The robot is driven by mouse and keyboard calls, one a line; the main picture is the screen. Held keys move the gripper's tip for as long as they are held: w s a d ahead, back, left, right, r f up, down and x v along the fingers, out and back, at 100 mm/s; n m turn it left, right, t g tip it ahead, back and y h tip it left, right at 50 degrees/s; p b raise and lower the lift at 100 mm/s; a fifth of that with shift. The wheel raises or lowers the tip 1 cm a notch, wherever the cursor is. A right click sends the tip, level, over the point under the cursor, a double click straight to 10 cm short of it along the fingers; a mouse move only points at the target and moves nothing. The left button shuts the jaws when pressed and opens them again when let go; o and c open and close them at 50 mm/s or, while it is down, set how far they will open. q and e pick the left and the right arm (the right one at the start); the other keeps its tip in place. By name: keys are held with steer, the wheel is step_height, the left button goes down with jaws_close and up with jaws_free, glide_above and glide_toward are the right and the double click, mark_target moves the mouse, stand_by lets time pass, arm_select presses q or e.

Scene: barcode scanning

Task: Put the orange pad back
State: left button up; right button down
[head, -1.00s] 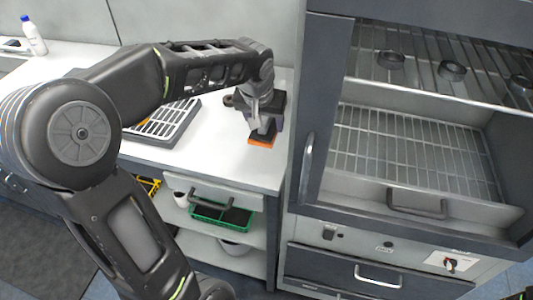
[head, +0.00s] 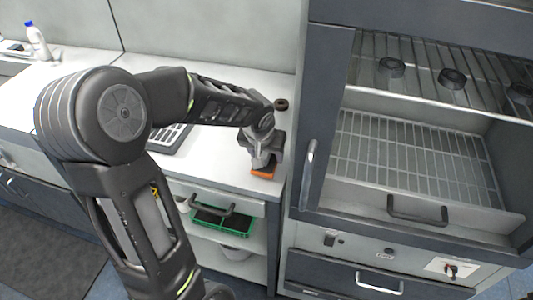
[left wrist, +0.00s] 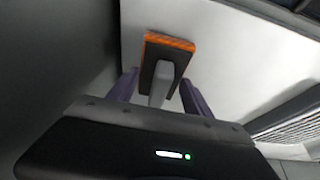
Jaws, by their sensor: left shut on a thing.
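The orange pad (head: 262,172) is a small block with a bright orange layer along its bottom and a darker upper part. It is near the front right corner of the white counter (head: 225,165). My left gripper (head: 260,150) is above it, shut on its grey grip. In the left wrist view the pad's orange edge and dark face (left wrist: 170,42) show beyond the two purple fingers (left wrist: 158,90), with the grey grip between them. I cannot tell whether the pad touches the counter. My right gripper is not in view.
A grey cabinet with wire racks (head: 415,155) stands right of the counter, its handle (head: 310,160) close to the gripper. A slatted black tray (head: 170,138) is partly behind my arm. A small dark ring (head: 281,104) lies at the back. A green tray (head: 222,220) sits on the shelf below.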

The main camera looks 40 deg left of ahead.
arm_select(q)
steer(key=shift+f, duration=0.2)
steer(key=o, duration=1.5)
steer(key=shift+c, duration=0.2)
steer(key=shift+r, duration=0.35)
steer(key=v, duration=1.1)
steer(key=shift+r+b, duration=0.25)
steer(key=shift+b, duration=0.05)
steer(key=shift+s, duration=0.15)
